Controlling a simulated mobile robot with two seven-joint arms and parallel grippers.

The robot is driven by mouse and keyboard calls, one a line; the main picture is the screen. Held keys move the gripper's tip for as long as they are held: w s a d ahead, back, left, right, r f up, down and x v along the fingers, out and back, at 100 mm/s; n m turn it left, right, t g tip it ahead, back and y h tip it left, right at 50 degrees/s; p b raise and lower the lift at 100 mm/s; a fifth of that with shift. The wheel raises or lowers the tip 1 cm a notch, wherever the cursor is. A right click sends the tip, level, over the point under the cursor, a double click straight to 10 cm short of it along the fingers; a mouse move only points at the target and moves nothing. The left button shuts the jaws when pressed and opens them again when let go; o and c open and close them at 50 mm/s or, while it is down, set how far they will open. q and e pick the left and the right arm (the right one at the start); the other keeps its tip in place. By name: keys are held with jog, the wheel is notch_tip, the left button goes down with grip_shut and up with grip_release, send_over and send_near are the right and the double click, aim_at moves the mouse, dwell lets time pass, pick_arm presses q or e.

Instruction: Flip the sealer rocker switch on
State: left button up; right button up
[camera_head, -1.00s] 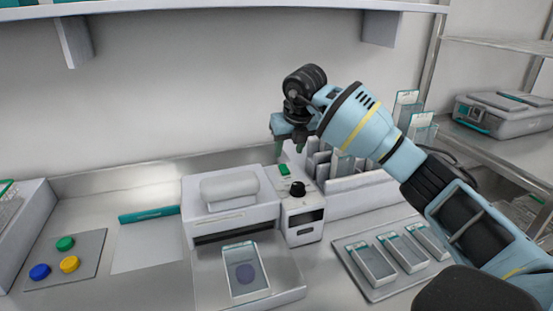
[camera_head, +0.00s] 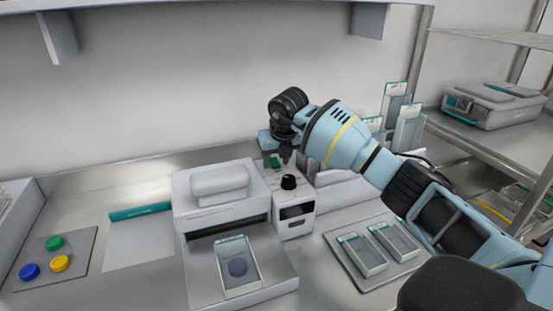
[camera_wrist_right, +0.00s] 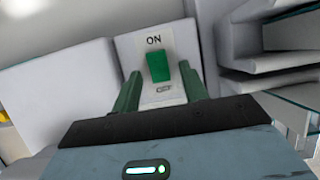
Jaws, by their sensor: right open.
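The sealer (camera_head: 215,208) is a pale box with a rounded top and a dark front slot. Its control box (camera_head: 294,208) stands at its right side, with a black knob (camera_head: 289,182) on top. The green rocker switch (camera_head: 275,162) sits behind the knob, partly hidden by my gripper. In the right wrist view the switch (camera_wrist_right: 158,66) shows clearly below the word ON, with a partly hidden lower label. My right gripper (camera_head: 277,156) is open, pointing down over the switch. Its green fingers flank the switch in the wrist view; contact cannot be told. My left gripper is out of view.
A tray (camera_head: 348,275) of clear pouches is to the right. A mat (camera_head: 83,262) with colored caps is at left. A wall shelf (camera_head: 200,5) hangs above.

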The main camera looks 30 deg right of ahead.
grip_shut()
jog(key=shift+w+r+g, duration=0.1)
jog(key=shift+w+g, duration=0.1)
jog(key=shift+g, duration=0.3)
jog(key=shift+w+g+b, duration=0.15)
jog(key=shift+g+b, duration=0.15)
jog(key=shift+g, duration=0.1)
jog(key=shift+w+d+f+g+y+b, duration=0.1)
jog(key=shift+f+g+y+b, duration=0.1)
jog(key=shift+g+b, duration=0.25)
jog(key=shift+w+f+g+y+b, duration=0.1)
jog(key=shift+g+y+b, duration=0.1)
jog(key=shift+g+b, duration=0.25)
jog(key=shift+r+b, duration=0.2)
jog(key=shift+b, duration=0.1)
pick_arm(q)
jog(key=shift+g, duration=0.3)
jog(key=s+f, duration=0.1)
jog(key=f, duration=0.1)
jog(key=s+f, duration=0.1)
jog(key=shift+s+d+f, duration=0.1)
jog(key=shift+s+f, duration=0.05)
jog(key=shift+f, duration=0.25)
pick_arm(e)
jog(key=shift+r+g, duration=0.1)
jog(key=shift+g, duration=0.2)
jog(key=shift+r, duration=0.1)
